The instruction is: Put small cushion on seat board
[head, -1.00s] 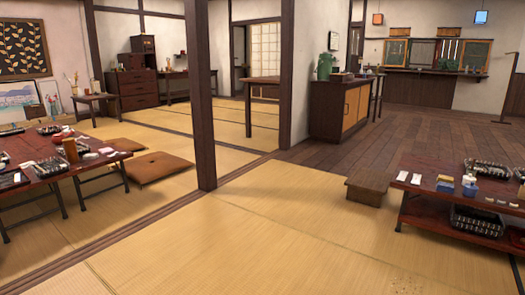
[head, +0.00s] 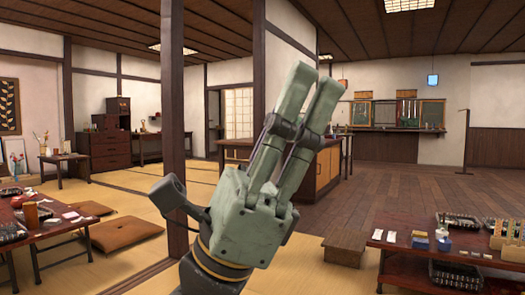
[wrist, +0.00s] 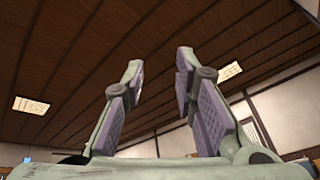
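My gripper (head: 315,82) is raised in front of the head camera and points upward. In the wrist view its two fingers (wrist: 160,70) stand apart with nothing between them. A flat brown cushion (head: 127,234) lies on the tatami at the left, beside a low red table. A second brown cushion (head: 92,208) lies partly behind it. I cannot tell whether either is the small cushion. A low wooden stool (head: 344,246) stands right of my gripper; whether it is the seat board is unclear. My gripper is far from the cushions.
A dark post (head: 172,120) stands between me and the left area. Low red tables stand at the left (head: 58,232) and right (head: 400,262), laden with small things. A wooden cabinet (head: 327,168) is behind my gripper. Open floor (head: 410,190) lies beyond the stool.

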